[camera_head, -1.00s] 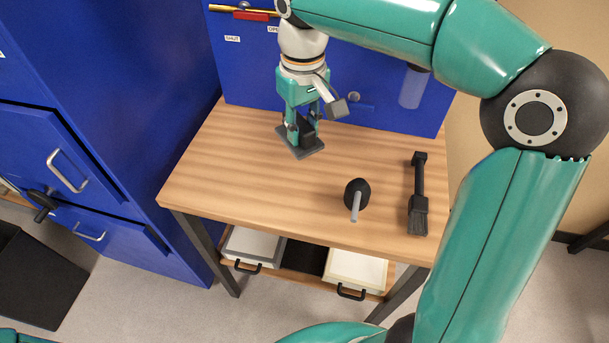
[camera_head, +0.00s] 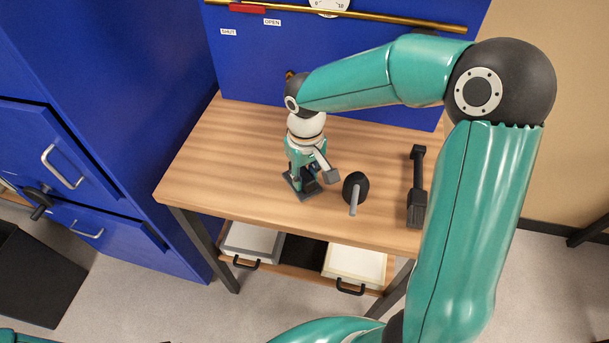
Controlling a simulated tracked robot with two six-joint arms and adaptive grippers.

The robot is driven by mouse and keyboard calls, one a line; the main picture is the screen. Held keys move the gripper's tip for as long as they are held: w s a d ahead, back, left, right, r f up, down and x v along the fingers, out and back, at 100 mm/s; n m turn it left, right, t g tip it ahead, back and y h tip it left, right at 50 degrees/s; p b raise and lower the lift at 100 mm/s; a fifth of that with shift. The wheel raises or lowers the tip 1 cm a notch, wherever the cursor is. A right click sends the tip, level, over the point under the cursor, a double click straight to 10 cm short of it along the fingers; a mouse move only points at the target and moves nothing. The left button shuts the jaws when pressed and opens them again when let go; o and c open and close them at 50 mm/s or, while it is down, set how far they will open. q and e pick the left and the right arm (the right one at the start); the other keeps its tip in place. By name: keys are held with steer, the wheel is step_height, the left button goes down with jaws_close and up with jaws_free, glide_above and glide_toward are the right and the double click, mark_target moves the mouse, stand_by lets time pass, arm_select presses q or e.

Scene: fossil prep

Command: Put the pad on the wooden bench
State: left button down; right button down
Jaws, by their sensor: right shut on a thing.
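The pad is a small dark grey square plate (camera_head: 311,193) with a black block on top. My right gripper (camera_head: 304,178) points down and is shut on the pad's block. The pad is over the front-middle part of the wooden bench (camera_head: 228,170), level or nearly so. I cannot tell whether its underside touches the wood. The gripper and wrist hide part of the pad. My left gripper is not in view.
A black bulb blower (camera_head: 356,186) stands close to the right of the pad. A black brush (camera_head: 416,190) lies farther right. Trays (camera_head: 253,241) sit on the lower shelf. A blue panel with a brass pipe (camera_head: 390,20) rises behind. The bench's left side is clear.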

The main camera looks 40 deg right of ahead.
mark_target(305, 174)
steer(key=shift+f, duration=0.1)
steer(key=shift+f, duration=0.1)
steer(key=c, duration=0.9)
jaws_free()
steer(key=shift+r, duration=0.2)
step_height(305, 174, up, 12)
